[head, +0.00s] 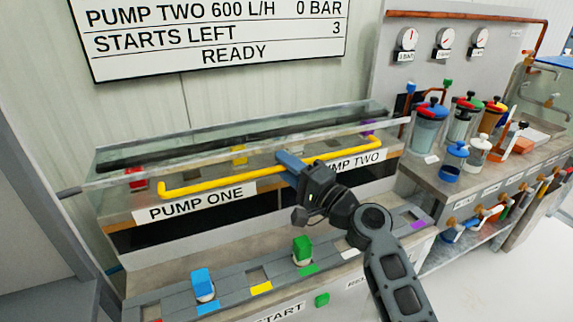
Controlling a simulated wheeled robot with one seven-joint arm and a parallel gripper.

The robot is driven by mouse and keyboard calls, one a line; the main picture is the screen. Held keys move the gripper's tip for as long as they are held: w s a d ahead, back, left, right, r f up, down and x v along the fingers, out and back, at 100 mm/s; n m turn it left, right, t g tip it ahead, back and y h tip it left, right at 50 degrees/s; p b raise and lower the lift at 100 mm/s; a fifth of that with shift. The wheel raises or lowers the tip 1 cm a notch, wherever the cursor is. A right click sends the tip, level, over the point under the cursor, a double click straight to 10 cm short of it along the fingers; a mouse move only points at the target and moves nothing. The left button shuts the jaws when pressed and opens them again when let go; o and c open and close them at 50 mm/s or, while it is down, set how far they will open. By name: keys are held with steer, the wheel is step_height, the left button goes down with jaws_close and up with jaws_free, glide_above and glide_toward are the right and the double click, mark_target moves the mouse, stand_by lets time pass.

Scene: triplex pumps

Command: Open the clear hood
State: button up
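The clear hood (215,147) is a long, low see-through cover over the pump bench, and it looks closed. A yellow handle bar (225,178) runs along its front, above the labels PUMP ONE (197,205) and PUMP TWO (357,163). My gripper (290,163) is at the middle of this bar, its blue fingers overlapping it in the picture. The fingers are seen from behind and partly hide the bar, so I cannot tell whether they are closed around it. Red, yellow and purple parts show blurred through the hood.
A slotted front ledge holds a blue block (203,284) and a green block (302,249). A green start button (322,299) is below. Clear canisters (429,122) stand on a bench at right. The sign (210,36) above reads READY.

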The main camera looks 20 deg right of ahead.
jaws_close()
stand_by(0.4)
steer(key=shift+r, duration=0.1)
